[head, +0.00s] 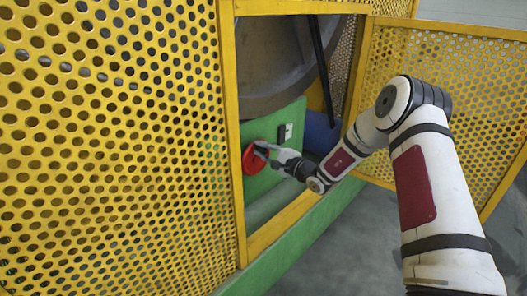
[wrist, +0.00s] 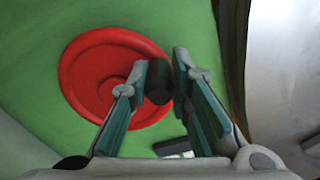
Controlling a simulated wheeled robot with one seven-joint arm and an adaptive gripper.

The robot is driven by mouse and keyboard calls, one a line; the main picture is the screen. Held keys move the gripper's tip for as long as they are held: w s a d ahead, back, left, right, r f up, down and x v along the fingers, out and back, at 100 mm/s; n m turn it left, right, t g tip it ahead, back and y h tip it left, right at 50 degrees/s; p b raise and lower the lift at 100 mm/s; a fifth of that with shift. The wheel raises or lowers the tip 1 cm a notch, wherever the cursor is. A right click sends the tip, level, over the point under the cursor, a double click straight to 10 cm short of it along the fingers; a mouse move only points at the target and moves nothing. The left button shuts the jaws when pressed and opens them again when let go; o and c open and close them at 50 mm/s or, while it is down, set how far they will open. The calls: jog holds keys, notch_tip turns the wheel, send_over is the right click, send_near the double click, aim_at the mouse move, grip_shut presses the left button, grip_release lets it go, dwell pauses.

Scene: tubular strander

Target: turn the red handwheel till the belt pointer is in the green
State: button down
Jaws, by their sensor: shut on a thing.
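The red handwheel (head: 252,162) is on the green machine panel, inside the guard opening in the head view. It fills the left middle of the wrist view (wrist: 84,72) as a round red disc. A dark crank knob (wrist: 159,84) stands near its right rim. My gripper (wrist: 161,72) is shut on this knob, one finger on each side. In the head view my gripper (head: 268,151) reaches the wheel from the right. A small dark and white gauge (head: 285,132) sits right of the wheel. Its pointer and any green zone are too small to read.
Yellow perforated guard (head: 110,140) stands left of the opening, and an open yellow door (head: 440,90) is at right. A large grey drum (head: 275,60) is above the panel. A blue cylinder (head: 321,132) lies right of the gauge. Grey floor (head: 330,250) is clear at the front.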

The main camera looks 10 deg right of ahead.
jog(key=shift+f, duration=0.1)
jog(key=c, duration=1.5)
grip_release()
jog(key=shift+o, duration=0.2)
jog(key=shift+s, duration=0.1)
jog(key=v, duration=1.2)
